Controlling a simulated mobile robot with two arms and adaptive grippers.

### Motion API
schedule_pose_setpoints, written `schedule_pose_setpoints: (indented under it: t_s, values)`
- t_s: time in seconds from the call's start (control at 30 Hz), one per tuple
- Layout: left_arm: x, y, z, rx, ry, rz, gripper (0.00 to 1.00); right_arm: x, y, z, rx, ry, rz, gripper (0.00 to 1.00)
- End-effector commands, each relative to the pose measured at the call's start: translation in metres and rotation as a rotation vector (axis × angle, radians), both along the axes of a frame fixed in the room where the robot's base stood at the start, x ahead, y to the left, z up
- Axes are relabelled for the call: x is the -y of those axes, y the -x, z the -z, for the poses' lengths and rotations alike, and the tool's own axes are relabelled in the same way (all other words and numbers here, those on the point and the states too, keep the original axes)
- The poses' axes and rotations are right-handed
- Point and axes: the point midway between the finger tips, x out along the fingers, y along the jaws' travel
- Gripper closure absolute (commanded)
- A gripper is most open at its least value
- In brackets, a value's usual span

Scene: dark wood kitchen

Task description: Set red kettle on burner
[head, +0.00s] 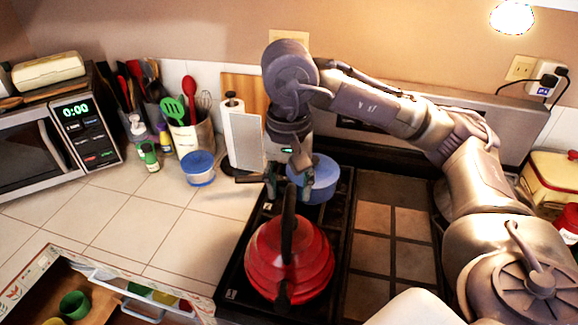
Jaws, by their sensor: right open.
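The red kettle (305,262) with its black upright handle stands on the front left part of the black stove top (232,285). It looks upright, and its base hides whatever burner is under it. My right gripper (288,188) is open and points down just behind the top of the kettle's handle, with its fingers apart. I see nothing between the fingers, though the handle top overlaps them in the picture. Whether they touch the handle I cannot tell. My left gripper is not in view.
A blue pot (325,181) stands behind the kettle, close to my right gripper. An open drawer (120,290) juts out at front left. The tiled counter (125,220) is mostly clear.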

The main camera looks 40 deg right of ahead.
Motion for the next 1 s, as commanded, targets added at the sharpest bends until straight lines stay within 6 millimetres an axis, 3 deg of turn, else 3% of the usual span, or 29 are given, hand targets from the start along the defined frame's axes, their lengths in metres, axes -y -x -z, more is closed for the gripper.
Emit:
schedule_pose_setpoints:
  t_s: [0.1,0.4,1.0]
  values:
    - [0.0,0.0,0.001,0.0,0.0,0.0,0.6,0.0,-0.001,-0.029,0.006,0.001,0.001,0.51]
    - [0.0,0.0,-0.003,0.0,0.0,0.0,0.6,0.0,-0.001,-0.063,0.001,0.001,0.002,0.51]
    - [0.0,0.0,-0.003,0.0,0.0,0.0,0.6,0.0,0.0,-0.067,-0.001,0.001,0.002,0.51]
